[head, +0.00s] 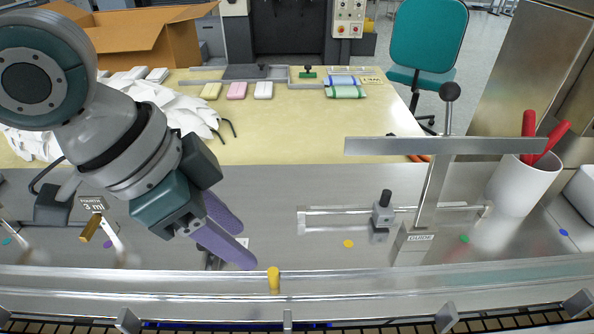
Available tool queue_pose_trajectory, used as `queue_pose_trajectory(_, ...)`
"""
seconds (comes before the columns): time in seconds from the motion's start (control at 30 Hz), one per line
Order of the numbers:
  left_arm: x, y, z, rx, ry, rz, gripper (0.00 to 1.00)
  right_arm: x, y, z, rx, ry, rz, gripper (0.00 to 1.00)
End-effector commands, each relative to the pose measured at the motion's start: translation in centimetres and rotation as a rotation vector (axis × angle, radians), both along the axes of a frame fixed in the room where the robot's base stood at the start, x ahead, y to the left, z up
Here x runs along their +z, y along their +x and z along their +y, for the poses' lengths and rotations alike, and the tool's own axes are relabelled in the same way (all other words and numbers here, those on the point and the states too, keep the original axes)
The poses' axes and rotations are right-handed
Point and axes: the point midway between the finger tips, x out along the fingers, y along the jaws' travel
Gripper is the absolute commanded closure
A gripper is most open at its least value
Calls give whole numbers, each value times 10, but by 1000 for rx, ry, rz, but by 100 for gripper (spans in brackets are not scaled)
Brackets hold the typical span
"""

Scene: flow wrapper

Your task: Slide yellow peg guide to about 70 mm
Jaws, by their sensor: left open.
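A yellow peg (274,279) stands up from the long metal rail (400,278) along the front of the machine. No scale or millimetre marks can be read beside it. My left gripper (241,246) reaches in from the left with two purple fingers spread apart, empty. Its fingertips are just left of and beyond the peg in the picture, apart from it. A small grey part behind the fingers is mostly hidden. My right gripper is not in view.
A post labelled GUIDE (412,246) carries a flat metal bar (440,146) and a black knob. A grey clamp (382,215) sits on a slotted bracket to its left. A white cup (522,190) with red-handled tools stands at right. Coloured dots mark the deck.

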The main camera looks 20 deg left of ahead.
Motion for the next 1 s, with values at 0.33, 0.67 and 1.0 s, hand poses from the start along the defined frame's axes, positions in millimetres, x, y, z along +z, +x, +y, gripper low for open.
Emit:
queue_pose_trajectory(0.33, -12, -8, 0, -6, 14, 2, 52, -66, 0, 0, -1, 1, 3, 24)
queue_pose_trajectory(0.67, -65, 5, -18, -5, 12, 4, 52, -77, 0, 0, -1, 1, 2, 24)
queue_pose_trajectory(1.0, -96, 14, -28, -7, 15, 1, 52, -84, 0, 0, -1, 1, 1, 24)
